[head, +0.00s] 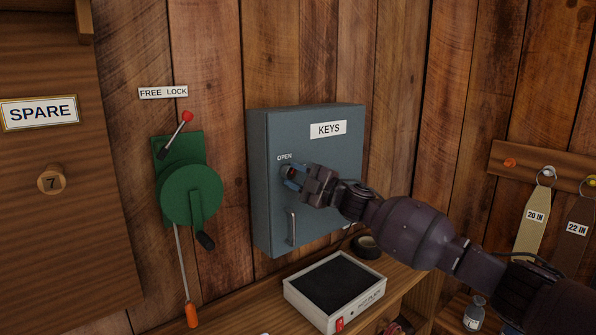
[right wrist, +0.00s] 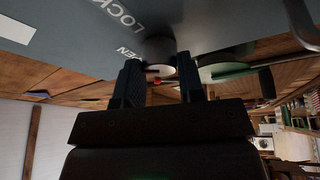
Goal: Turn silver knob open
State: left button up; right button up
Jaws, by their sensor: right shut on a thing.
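The silver knob (head: 286,170) is on the front of a blue-grey key cabinet (head: 330,185) labelled KEYS, just under the word OPEN. It is mostly hidden by my fingers in the head view. In the right wrist view the round knob (right wrist: 158,49) sits against the cabinet face at the fingertips, with parts of the words LOCK and OPEN beside it. My right gripper (head: 291,177) reaches in from the right and is shut on the knob. The cabinet door looks closed. A bar handle (head: 292,228) is below the knob. My left gripper is not in view.
A green crank device (head: 190,195) with a red-tipped lever is left of the cabinet. A shelf (head: 235,318) below carries a white-edged tray (head: 335,290) and a dark roll (head: 367,246). Tagged straps (head: 530,220) hang at the right.

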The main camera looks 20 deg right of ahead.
jog(key=n+g+p, duration=0.1)
jog(key=n, duration=0.1)
jog(key=n+p, duration=0.1)
jog(key=n, duration=0.1)
jog(key=shift+r+n+g+p, duration=0.3)
jog(key=shift+r+g+p, duration=0.1)
jog(key=shift+n+p, duration=0.4)
jog(key=shift+n, duration=0.2)
jog(key=shift+f+n+h, duration=0.1)
jog(key=shift+n+h, duration=0.2)
jog(key=shift+f+n+g+p, duration=0.15)
jog(key=shift+n+g+p, duration=0.15)
jog(key=shift+p, duration=0.1)
jog(key=o, duration=0.9)
